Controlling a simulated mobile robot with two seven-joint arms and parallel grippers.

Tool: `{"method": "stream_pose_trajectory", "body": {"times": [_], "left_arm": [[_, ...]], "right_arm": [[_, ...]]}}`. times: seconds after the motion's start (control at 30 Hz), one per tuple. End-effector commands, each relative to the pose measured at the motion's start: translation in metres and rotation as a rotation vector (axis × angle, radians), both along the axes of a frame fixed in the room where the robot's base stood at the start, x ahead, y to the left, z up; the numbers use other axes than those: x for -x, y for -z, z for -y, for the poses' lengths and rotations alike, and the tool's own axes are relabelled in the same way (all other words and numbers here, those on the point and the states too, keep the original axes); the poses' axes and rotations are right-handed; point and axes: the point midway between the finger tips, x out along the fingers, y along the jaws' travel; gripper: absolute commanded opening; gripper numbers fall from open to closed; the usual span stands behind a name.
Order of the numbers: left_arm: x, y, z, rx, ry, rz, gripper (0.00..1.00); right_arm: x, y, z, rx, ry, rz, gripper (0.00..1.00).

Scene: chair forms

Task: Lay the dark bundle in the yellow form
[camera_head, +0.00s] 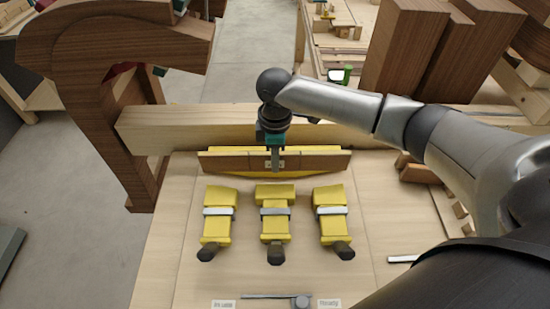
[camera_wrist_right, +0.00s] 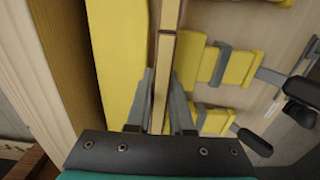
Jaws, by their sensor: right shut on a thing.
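The dark bundle (camera_head: 225,163) is a long, thin stack of brown strips. It lies left to right along the near side of the yellow form (camera_head: 240,150). My right gripper (camera_head: 275,165) comes down from above and is shut on the bundle near its middle. In the right wrist view, the bundle (camera_wrist_right: 166,60) runs between the two fingers (camera_wrist_right: 163,115), close beside the broad yellow form (camera_wrist_right: 118,50). I cannot tell whether bundle and form touch. My gripper hides the middle of both in the head view. My left gripper is not in view.
Three yellow clamps (camera_head: 275,225) with grey bands and black knobs lie in a row in front of the form on the pale bench (camera_head: 180,260). A thick wooden beam (camera_head: 180,130) runs behind it. Labels and a metal tool (camera_head: 300,301) lie at the near edge.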

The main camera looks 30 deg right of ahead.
Motion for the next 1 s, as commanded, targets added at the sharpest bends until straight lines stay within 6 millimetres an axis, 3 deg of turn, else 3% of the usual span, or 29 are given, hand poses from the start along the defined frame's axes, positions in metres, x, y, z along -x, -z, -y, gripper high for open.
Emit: {"method": "stream_pose_trajectory", "body": {"times": [0.5,1.0], "left_arm": [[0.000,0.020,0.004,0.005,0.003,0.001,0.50],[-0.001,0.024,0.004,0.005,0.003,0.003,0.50]], "right_arm": [[-0.001,0.051,0.000,-0.001,0.001,0.000,0.00],[-0.001,0.063,0.000,-0.001,0.000,0.002,0.00]]}}
